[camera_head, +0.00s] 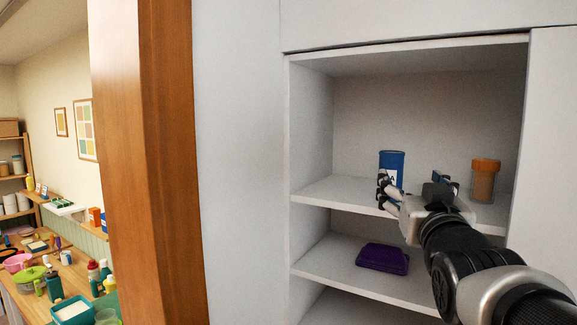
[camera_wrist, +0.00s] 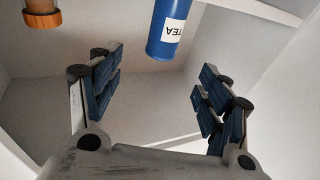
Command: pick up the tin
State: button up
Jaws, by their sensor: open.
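The tin is a blue cylinder (camera_head: 392,160) with a white label, standing upright on the upper shelf of a white cupboard. In the wrist view the tin (camera_wrist: 166,45) appears upside down at the top, with "TEA" on its label. My gripper (camera_head: 413,188) is open in front of the shelf, and its left finger overlaps the lower part of the tin in the head view. In the wrist view the open fingers (camera_wrist: 157,80) have empty space between them, and the tin lies beyond that gap, apart from both fingers.
An orange jar (camera_head: 484,180) stands on the same shelf right of the tin; it also shows in the wrist view (camera_wrist: 42,18). A purple box (camera_head: 383,258) lies on the shelf below. Cupboard side walls and a wooden post (camera_head: 150,160) stand to the left.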

aim_at(394, 168)
jog(key=p+x, duration=0.2)
jog(key=x, duration=0.6)
jog(key=shift+w, duration=0.3)
jog(key=p+x, duration=0.1)
jog(key=x, duration=0.1)
jog(key=p+x, duration=0.1)
jog(key=x, duration=0.1)
jog(key=f+p+x, duration=0.1)
jog(key=x, duration=0.1)
jog(key=shift+w+a+r, duration=0.1)
jog(key=shift+w+a, duration=0.05)
jog(key=shift+a, duration=0.1)
jog(key=shift+s, duration=0.25)
jog(key=shift+c, duration=0.2)
jog(key=shift+w, duration=0.15)
jog(key=c, duration=0.4)
jog(key=shift+r, duration=0.1)
jog(key=c, duration=0.9)
